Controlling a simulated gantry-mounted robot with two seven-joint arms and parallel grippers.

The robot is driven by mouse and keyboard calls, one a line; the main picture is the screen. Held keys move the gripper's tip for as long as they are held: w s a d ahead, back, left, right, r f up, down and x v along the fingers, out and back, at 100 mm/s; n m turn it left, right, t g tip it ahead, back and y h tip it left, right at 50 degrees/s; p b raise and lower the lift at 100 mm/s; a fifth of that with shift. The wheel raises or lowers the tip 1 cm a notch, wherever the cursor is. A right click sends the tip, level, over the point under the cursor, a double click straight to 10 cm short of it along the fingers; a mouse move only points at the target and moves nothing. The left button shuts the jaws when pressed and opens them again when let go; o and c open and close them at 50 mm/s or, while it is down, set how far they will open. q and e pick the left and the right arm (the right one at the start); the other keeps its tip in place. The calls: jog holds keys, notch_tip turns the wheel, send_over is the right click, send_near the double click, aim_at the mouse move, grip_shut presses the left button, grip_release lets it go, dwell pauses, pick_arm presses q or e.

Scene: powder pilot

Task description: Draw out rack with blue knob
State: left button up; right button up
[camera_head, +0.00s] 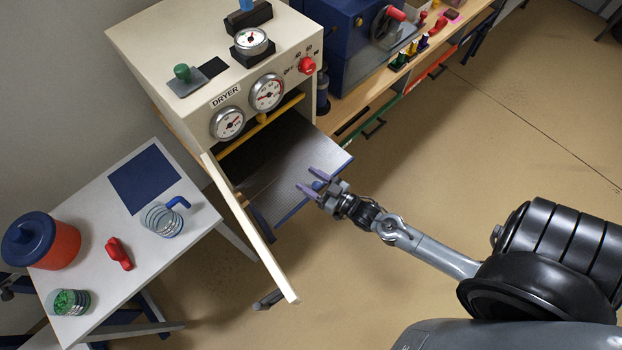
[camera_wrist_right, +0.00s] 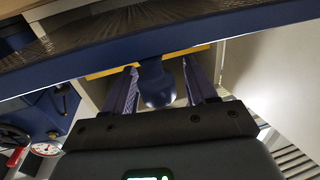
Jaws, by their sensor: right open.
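The cream dryer (camera_head: 165,40) stands with its door (camera_head: 250,225) swung open. A rack (camera_head: 285,155) with a grey mesh top and blue edge sticks out of the lower opening. My right gripper (camera_head: 312,182) is open at the rack's front edge. In the right wrist view the rack's blue front bar (camera_wrist_right: 60,62) crosses the top. The blue knob (camera_wrist_right: 157,88) hangs below it, between my two open fingers, with a visible gap on each side. In the head view the knob is hidden or too small to tell. My left gripper is not in view.
A yellow rack edge (camera_head: 258,124) shows above the blue rack. A white side table (camera_head: 95,225) holds a blue-lidded red pot (camera_head: 60,245), a coiled cup (camera_head: 162,220) and a green-filled jar (camera_head: 70,302). The floor (camera_head: 440,150) right of the rack is clear.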

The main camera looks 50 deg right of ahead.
jog(key=shift+s, duration=0.1)
jog(key=s+d, duration=0.1)
jog(key=s, duration=0.9)
jog(key=shift+s+d, duration=0.25)
